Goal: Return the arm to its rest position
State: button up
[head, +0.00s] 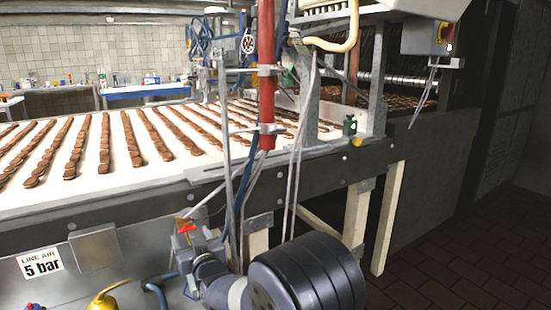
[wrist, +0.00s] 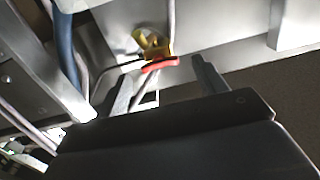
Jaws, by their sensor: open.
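My gripper (wrist: 163,84) is open, with its two dark fingers apart and nothing held between them. In the wrist view, a brass valve (wrist: 152,44) with a red handle (wrist: 160,64) lies just beyond the fingertips, roughly in line with the gap. I cannot tell whether a finger touches it. In the head view, my arm (head: 305,275) is low at the bottom centre, in front of the conveyor's side. The red handle (head: 187,229) shows just above my arm's grey end there. The fingers are hard to make out in that view.
A conveyor (head: 120,190) carries rows of brown biscuits. A red vertical pipe (head: 267,75), thin pipes and hanging cables stand close to my arm. A sign (head: 41,263) reads "LINE AIR 5 bar". Pale legs (head: 388,215) stand to the right; tiled floor (head: 460,270) is open beyond.

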jog(key=shift+w+a+r+n+p, duration=0.15)
jog(key=shift+w+a+n+p, duration=0.2)
jog(key=shift+w+p, duration=0.25)
jog(key=shift+w+a+r+n+p, duration=0.1)
jog(key=shift+w+a+n+p, duration=0.25)
jog(key=shift+w+p, duration=0.2)
jog(key=n+p, duration=0.6)
jog(key=p, duration=0.2)
jog(key=v, duration=1.2)
jog(key=shift+s, duration=0.25)
